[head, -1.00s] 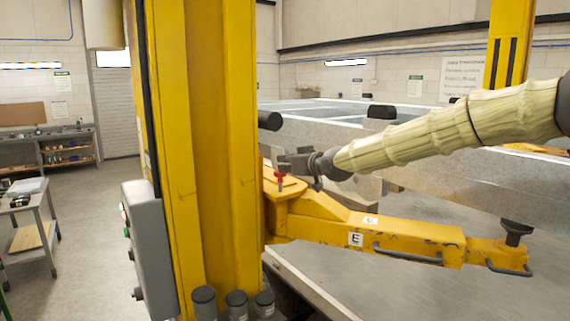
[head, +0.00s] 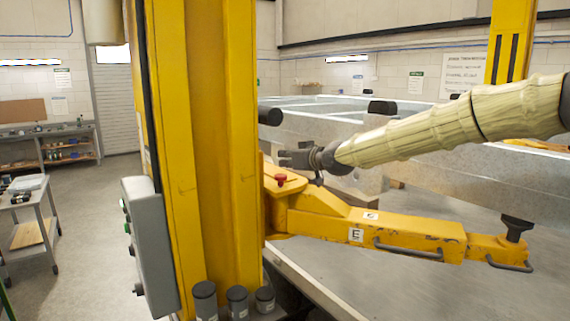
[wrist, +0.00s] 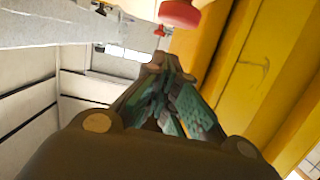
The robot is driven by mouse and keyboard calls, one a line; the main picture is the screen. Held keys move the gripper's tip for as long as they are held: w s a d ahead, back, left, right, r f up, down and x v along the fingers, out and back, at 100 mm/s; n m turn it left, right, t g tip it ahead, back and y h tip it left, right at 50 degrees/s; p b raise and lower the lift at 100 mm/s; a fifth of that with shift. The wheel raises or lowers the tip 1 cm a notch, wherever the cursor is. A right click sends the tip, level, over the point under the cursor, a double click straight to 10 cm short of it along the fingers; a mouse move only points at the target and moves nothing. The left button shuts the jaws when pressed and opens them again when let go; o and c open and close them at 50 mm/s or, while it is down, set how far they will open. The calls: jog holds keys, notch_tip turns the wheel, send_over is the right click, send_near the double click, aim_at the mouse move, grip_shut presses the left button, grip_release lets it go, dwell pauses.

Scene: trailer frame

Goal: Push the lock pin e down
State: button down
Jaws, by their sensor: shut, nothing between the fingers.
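The lock pin e (head: 281,179) has a red knob, low on the yellow swing arm (head: 405,238) that bears an E label. No stem shows under the knob in the head view. My gripper (head: 284,158) is shut and empty, a little above the knob and apart from it. In the wrist view the fingers (wrist: 166,64) are together, and a large red knob (wrist: 180,12), seemingly this pin's, is cut by the top edge. A smaller red piece (wrist: 160,30) shows farther off.
A tall yellow column (head: 225,150) stands just left of my gripper, with a grey control box (head: 150,245) on it. A grey metal trailer frame (head: 440,165) lies behind the arm. A dark pad (head: 516,226) tops the swing arm's far end.

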jog(key=r+b+v, duration=0.1)
jog(key=b+v, duration=0.3)
jog(key=v, duration=0.6)
jog(key=shift+b, duration=0.4)
